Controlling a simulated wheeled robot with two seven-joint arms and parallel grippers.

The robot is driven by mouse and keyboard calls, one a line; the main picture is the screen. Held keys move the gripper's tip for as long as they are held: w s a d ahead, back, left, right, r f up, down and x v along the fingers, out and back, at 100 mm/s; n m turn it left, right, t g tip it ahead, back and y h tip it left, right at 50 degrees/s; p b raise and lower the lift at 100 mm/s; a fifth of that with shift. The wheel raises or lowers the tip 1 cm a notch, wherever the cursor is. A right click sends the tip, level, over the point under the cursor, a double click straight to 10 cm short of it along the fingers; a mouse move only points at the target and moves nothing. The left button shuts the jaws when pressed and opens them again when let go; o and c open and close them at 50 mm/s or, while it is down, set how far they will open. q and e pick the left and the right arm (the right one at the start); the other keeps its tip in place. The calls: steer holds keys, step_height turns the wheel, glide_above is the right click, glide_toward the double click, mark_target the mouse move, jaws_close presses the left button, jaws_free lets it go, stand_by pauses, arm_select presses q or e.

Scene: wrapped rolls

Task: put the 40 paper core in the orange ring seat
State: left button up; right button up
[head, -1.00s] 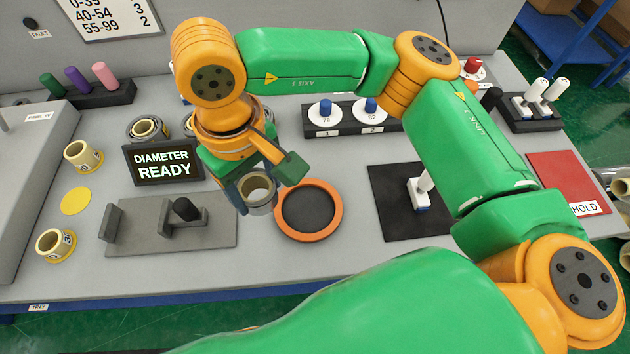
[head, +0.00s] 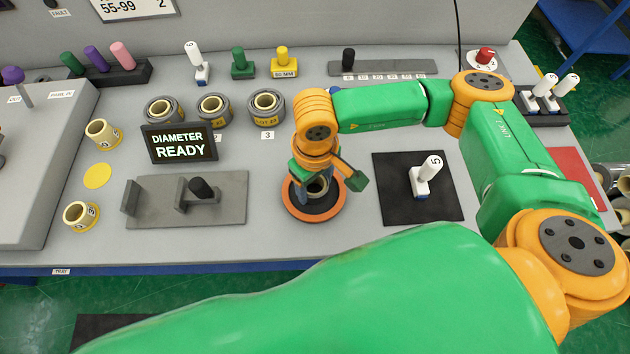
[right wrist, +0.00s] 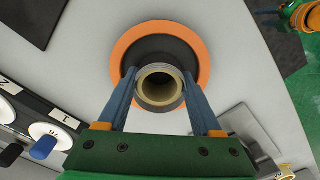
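The paper core (head: 318,186), a short cream tube with a grey outer band, is upright between the fingers of my right gripper (head: 316,190). In the right wrist view the core (right wrist: 160,88) has a blue finger against each side, and the right gripper (right wrist: 160,95) is shut on it. No number on it is readable. The orange ring seat (head: 298,211) has a dark centre and lies flat under the core. The ring (right wrist: 122,50) shows beyond the core in the wrist view. I cannot tell whether the core touches the seat. My left gripper is out of view.
A grey fixture (head: 225,211) and the DIAMETER READY sign (head: 180,144) stand left of the seat. A black mat (head: 395,205) with a white-handled stamp (head: 425,178) lies right. Wrapped rolls (head: 267,107) stand behind. Two cream cores (head: 103,132) (head: 80,214) stand far left.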

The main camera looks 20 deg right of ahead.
steer(key=o, duration=0.3)
step_height(320, 180, up, 12)
steer(key=shift+r+b, duration=0.2)
steer(key=shift+b, duration=0.8)
